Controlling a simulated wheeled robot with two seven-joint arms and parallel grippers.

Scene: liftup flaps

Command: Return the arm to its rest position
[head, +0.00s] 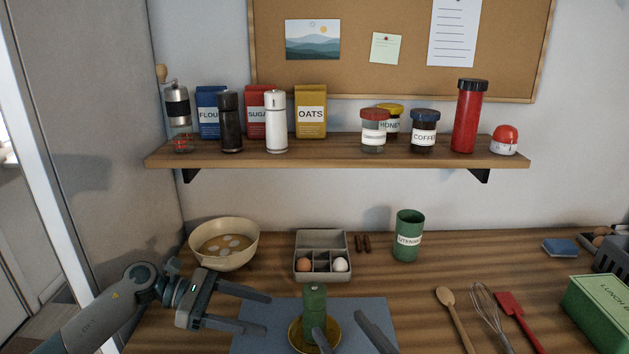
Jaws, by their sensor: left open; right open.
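My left gripper (267,312) comes in from the left, low over the counter. Its two fingers are spread and point right, with nothing between them. My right gripper (338,322) shows only as two spread fingers at the bottom edge; the rest of it is out of view. Its left finger overlaps a green cylinder (314,299) in the picture; whether they touch I cannot tell. The green cylinder stands upright on a gold dish (296,335), between the two grippers.
The dish is on a blue-grey mat (262,339). Behind are a bowl (250,249), an egg box (322,239) and a green utensil cup (408,222). A spoon (452,312), whisk (488,310), red spatula (516,313) and lunch box (600,318) are right. A shelf (340,150) overhangs.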

